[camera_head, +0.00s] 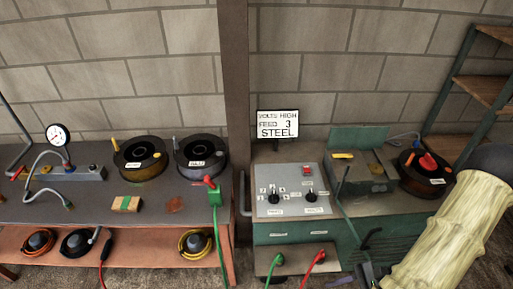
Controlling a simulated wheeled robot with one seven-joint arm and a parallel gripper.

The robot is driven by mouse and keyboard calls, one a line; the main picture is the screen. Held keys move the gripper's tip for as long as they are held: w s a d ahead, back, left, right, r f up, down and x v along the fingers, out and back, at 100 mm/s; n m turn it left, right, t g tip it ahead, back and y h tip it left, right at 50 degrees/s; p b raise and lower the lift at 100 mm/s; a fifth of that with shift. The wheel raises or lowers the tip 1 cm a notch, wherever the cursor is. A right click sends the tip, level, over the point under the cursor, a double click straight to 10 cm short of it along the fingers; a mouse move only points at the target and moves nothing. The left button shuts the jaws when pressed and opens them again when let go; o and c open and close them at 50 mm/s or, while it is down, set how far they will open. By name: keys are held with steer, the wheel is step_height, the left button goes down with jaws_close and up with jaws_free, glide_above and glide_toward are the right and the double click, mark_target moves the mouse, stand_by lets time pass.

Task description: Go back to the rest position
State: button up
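My arm, in a cream sleeve with a dark joint at its upper end, slants down across the lower right. At its lower end a dark part, seemingly my gripper (368,272), shows in front of the green machine (345,232). Its fingers cannot be made out, so whether it is open or holds anything is unclear. The arm hides part of the machine's right side and the floor there.
The machine carries a grey control panel (291,190), a wire spool (420,187) and red and green plugs. A workbench (95,205) with two spools, a gauge (57,134) and cables stands left. A post (235,90) rises between them.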

steer(key=w+a+r+n+t+h+p, duration=0.1)
steer(key=w+a+r+n+h, duration=0.1)
steer(key=r, duration=0.5)
steer(key=w+a+r+n+h+p, duration=0.2)
steer(key=w+r+n+h, duration=0.3)
steer(key=r+n+h, duration=0.1)
steer(key=w+a+r+n+t+h+p, duration=0.1)
steer(key=w+a+r+n+h, duration=0.1)
steer(key=w+r+n+h, duration=0.2)
step_height(320, 180, up, 4)
steer(key=shift+w+a+f+n+t+h, duration=0.2)
steer(key=shift+a+n+t+h, duration=0.1)
steer(key=shift+n, duration=0.9)
steer(key=shift+s, duration=0.1)
